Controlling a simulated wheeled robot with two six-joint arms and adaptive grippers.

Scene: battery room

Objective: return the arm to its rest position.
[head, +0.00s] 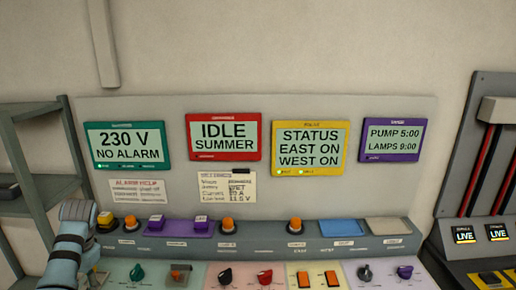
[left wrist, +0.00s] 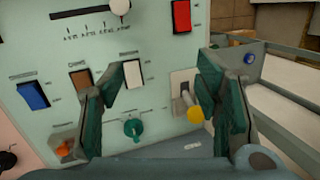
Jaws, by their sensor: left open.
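My left arm (head: 74,246) shows at the lower left of the head view, in front of the console's left end. Its gripper is not clearly visible there. In the left wrist view my left gripper (left wrist: 165,85) is open, its two dark green fingers apart with nothing held between them. Behind the fingers is a pale panel with a white rocker (left wrist: 132,73), a green knob (left wrist: 132,128) and a yellow-tipped lever (left wrist: 194,114). The lever appears close to the right finger; I cannot tell whether they touch. My right gripper is in neither view.
The sloped console (head: 250,239) carries several buttons and knobs below four wall displays. A grey shelf rack (head: 38,165) stands close on the left. A dark cabinet with red bars (head: 490,165) stands right. A rail (left wrist: 290,100) runs right of the panel in the wrist view.

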